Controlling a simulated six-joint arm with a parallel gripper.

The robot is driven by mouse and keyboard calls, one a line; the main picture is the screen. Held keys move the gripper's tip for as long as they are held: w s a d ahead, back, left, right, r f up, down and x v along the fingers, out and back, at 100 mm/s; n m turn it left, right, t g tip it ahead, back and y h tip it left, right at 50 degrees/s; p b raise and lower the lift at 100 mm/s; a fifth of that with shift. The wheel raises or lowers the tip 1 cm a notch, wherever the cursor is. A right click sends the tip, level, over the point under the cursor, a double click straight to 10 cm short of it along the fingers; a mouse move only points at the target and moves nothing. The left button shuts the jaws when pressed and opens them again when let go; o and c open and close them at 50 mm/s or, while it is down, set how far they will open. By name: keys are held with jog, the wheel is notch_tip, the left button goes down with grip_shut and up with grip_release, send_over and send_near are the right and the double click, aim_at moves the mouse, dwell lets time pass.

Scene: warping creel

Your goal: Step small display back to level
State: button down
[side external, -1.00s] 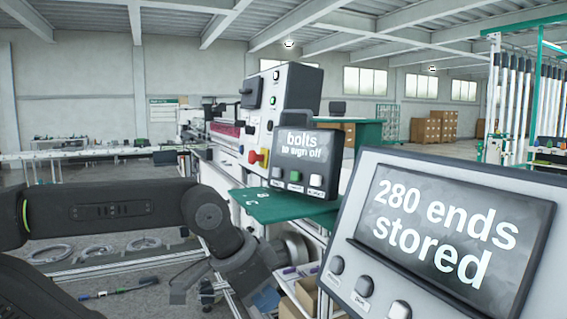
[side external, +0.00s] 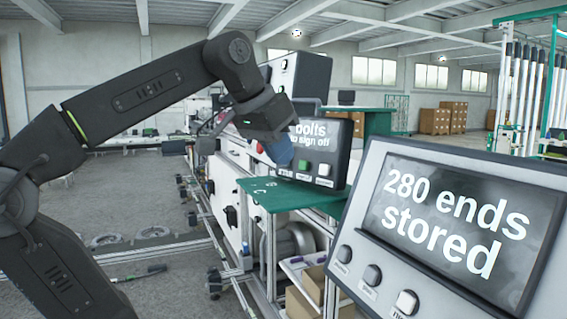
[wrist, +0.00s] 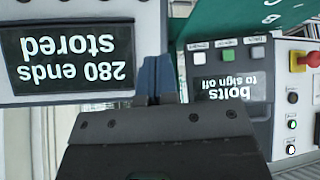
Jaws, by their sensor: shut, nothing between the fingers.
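The small display (side external: 335,150) is a dark box on the green shelf, reading "bolts to sign off". A green button (side external: 303,167) and a white button (side external: 324,170) show below its screen. My gripper (side external: 279,152) is shut and empty, its blue fingertips in front of the display's left part, hiding some of the text. Whether they touch it cannot be told from the side. In the wrist view the small display (wrist: 228,92) is upside down, right of my fingertips (wrist: 158,76), with its grey, green and white buttons in sight.
A large display (side external: 455,215) reading "280 ends stored" stands at the front right, with several buttons below it. A grey control box (side external: 300,78) stands behind the small display. In the wrist view it carries a red knob (wrist: 312,59). The green shelf's (side external: 285,195) front part is bare.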

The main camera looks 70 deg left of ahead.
jog(key=a+n+y, duration=0.4)
jog(key=a+n, duration=0.4)
jog(key=a, duration=1.2)
jog(key=shift+m+g, duration=0.3)
jog(key=shift+m, duration=0.1)
jog(key=f, duration=0.5)
jog(key=shift+s+d, duration=0.2)
jog(key=shift+d, duration=0.05)
jog(key=shift+w+a+f, duration=0.25)
jog(key=shift+w+a, duration=0.25)
jog(key=shift+w, duration=0.85)
jog(key=shift+w+a+f, duration=0.3)
jog(key=shift+w+a, duration=0.15)
jog(key=shift+w, duration=0.95)
jog(key=shift+w+a+f, duration=0.25)
jog(key=shift+w+a, duration=0.25)
jog(key=shift+w, duration=0.85)
jog(key=shift+w+a+f, duration=0.1)
jog(key=shift+w+a, duration=0.05)
jog(key=shift+w, duration=0.25)
